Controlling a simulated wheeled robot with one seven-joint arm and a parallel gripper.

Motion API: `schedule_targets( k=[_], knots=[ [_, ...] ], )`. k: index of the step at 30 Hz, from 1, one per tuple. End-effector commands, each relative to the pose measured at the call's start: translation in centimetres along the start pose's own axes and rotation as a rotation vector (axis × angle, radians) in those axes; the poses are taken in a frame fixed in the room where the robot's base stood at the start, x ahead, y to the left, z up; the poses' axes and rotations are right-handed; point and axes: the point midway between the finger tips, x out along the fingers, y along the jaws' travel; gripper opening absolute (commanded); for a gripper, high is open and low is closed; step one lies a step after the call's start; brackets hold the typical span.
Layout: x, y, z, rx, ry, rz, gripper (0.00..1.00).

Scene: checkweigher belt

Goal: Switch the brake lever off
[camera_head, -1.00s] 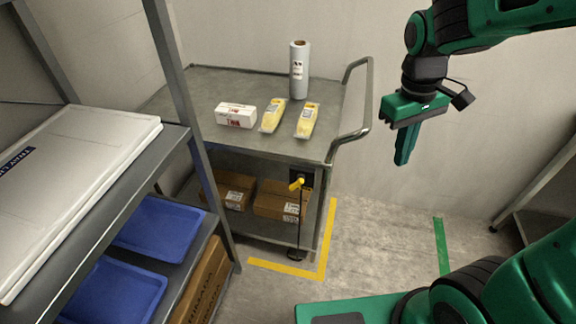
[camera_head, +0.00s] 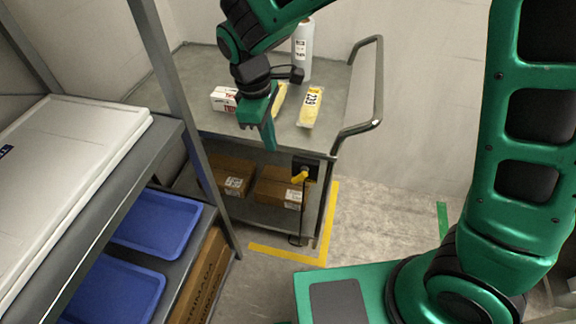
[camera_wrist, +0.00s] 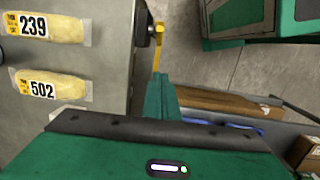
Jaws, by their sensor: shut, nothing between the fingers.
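The yellow brake lever (camera_head: 300,176) sticks out from a dark plate at the right end of the grey metal cart (camera_head: 205,62), below its top. In the wrist view the lever (camera_wrist: 159,33) shows beyond the fingertips, beside the cart's edge. My gripper (camera_head: 271,147) is shut and empty. It points down at the front edge of the cart top, to the left of the lever and higher in the picture. In the wrist view my gripper (camera_wrist: 160,78) does not touch the lever.
A white roll (camera_head: 304,50), a white box (camera_head: 223,98) and yellow packs (camera_head: 311,107) stand on the cart. Cartons (camera_head: 278,187) lie on its lower shelf. A rack with blue trays (camera_head: 158,224) stands at left. The cart's handle (camera_head: 376,85) rises at right.

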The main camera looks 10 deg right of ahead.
Motion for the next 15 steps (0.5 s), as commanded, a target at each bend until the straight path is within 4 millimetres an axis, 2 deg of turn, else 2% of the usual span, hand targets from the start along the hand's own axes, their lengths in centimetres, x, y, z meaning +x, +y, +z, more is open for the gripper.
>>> schedule_targets(
  k=[5,15],
  knots=[
    [1.0,0.0,0.1,0.001,-0.003,-0.002,0.0],
    [6.9,0.0,0.2,0.003,-0.005,-0.003,0.0]
  ],
)
